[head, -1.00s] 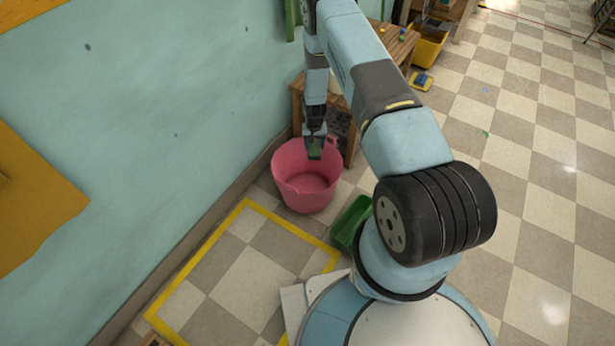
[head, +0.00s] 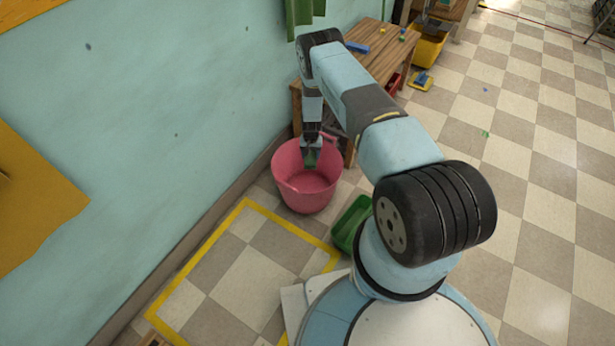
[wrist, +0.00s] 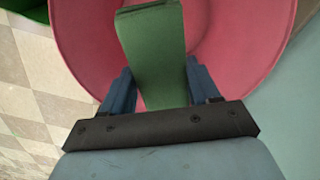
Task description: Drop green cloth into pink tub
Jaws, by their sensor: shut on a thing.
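The pink tub (head: 307,190) stands on the floor against the wall, empty as far as I can see. It also fills the upper part of the wrist view (wrist: 240,40). My gripper (head: 310,160) points down within the tub's opening, towards its back side. In the wrist view my gripper (wrist: 160,88) is shut on the green cloth (wrist: 153,45), which sticks out past the fingers over the tub's inside. The cloth shows small and dark green in the head view (head: 310,159). Whether it touches the tub's bottom I cannot tell.
A green bin (head: 350,226) stands on the floor right of the tub. A wooden table (head: 378,52) with small items stands behind it. A yellow bucket (head: 428,47) is farther back. Green fabric (head: 303,12) hangs on the wall. The checkered floor at right is mostly clear.

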